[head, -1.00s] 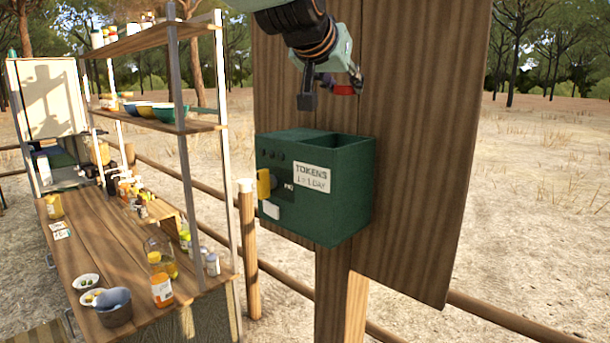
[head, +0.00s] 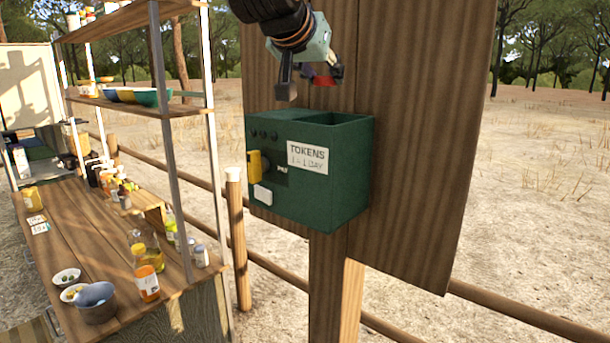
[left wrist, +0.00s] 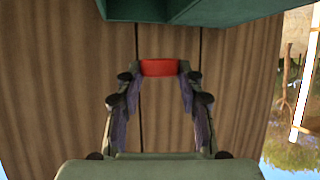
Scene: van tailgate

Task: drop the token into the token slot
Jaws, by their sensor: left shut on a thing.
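My left gripper (head: 312,78) comes in from the top and is shut on a small red token (head: 324,81). In the left wrist view the token (left wrist: 159,67) sits between the two fingertips (left wrist: 159,72). The green token box (head: 335,200) is fixed to the wooden board, with a "TOKENS" label on its front. The gripper and token are a little above the box, apart from it. The box's top has an open recess on the right; I cannot make out a narrow slot. The box's edge (left wrist: 190,10) shows at the top of the wrist view. My right gripper is not in view.
The wooden board (head: 430,150) stands close behind the gripper. The box carries a yellow part (head: 254,163) and a white part (head: 262,194) on its left front. A shelf rack and a counter (head: 100,240) with bottles and bowls stand left. Open ground lies right.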

